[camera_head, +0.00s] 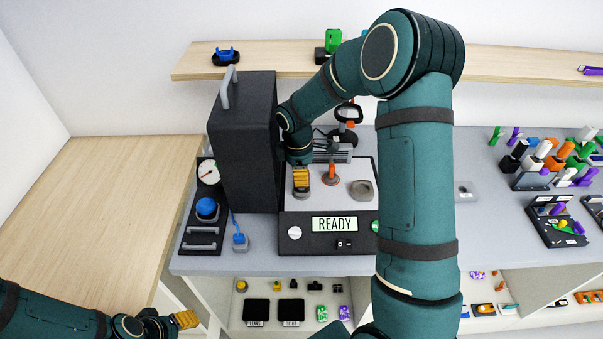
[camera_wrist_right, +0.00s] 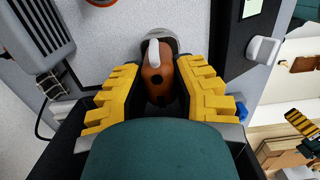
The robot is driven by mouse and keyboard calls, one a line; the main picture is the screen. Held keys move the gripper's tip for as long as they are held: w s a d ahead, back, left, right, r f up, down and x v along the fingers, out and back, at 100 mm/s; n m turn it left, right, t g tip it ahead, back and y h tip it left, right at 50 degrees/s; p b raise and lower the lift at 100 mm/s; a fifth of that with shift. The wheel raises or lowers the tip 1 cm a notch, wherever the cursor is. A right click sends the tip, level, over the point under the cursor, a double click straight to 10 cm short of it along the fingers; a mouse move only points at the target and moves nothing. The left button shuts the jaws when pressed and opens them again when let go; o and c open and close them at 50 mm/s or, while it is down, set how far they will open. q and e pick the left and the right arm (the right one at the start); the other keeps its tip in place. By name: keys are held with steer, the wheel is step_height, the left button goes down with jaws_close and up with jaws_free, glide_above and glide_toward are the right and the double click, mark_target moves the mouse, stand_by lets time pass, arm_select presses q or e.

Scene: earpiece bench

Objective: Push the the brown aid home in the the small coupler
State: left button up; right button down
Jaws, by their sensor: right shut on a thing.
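My right gripper (camera_head: 300,180) reaches down over the left part of the test unit's light top plate. In the right wrist view its yellow fingers (camera_wrist_right: 157,82) are shut on the brown aid (camera_wrist_right: 156,84), one on each side. The aid has a pale hooked tip. A grey rounded piece, which looks like the small coupler (camera_wrist_right: 174,38), shows beyond the aid; how deep the aid sits in it is hidden. In the head view the fingers hide the aid. My left gripper (camera_head: 184,320) is low at the left, away from the unit; its opening is unclear.
An orange piece on a grey base (camera_head: 331,174) and a grey round coupler (camera_head: 362,190) stand just right of the gripper. A tall black case (camera_head: 245,140) stands close on its left. The display (camera_head: 334,224) reads READY. The wooden table (camera_head: 90,210) at left is clear.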

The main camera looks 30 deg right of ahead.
steer(key=shift+s+f, duration=0.1)
steer(key=shift+f, duration=0.4)
stand_by(1.1)
steer(key=c, duration=0.6)
jaws_free()
steer(key=shift+r, duration=0.2)
steer(key=shift+r, duration=0.25)
steer(key=r, duration=1.1)
steer(key=shift+w+a+r, duration=0.1)
steer(key=shift+w+a, duration=0.2)
steer(key=shift+a, duration=0.1)
